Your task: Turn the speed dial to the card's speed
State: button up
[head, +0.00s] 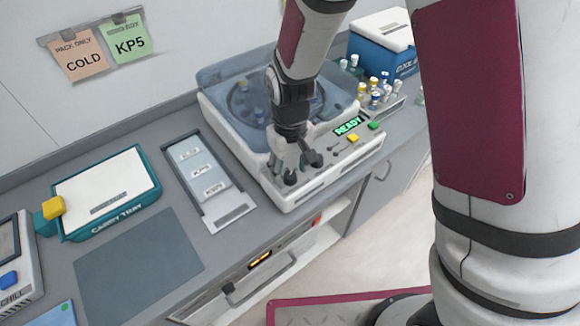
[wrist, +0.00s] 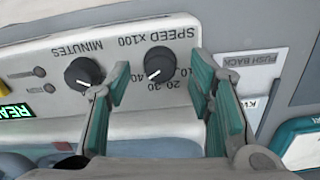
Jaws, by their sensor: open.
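The speed dial (wrist: 160,65) is a black round knob under the upside-down print "SPEED x100" in the wrist view. Its white mark points to the lower left in the picture; I cannot tell the exact number. My gripper (wrist: 158,84) is open, with one teal-padded finger on each side of the dial, apart from it. In the head view my gripper (head: 297,168) is over the front panel of the white centrifuge (head: 320,186) and hides the dials. A green card (head: 129,40) reads "KP5". A grey strip (head: 232,212) holds pale labels too small to read fully.
A second knob, "MINUTES" (wrist: 84,74), sits close beside the left finger in the wrist view. A green "READY" display (head: 348,126) and a yellow button (head: 352,138) are on the panel. Capped tubes (head: 375,97) stand behind right. A grey mat (head: 135,262) lies bare at left.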

jog(key=shift+f, duration=0.6)
grip_shut()
jog(key=shift+n, duration=0.3)
jog(key=n, duration=0.2)
jog(key=shift+n, duration=0.3)
jog(key=shift+n+b, duration=0.5)
jog(key=shift+n, duration=1.7)
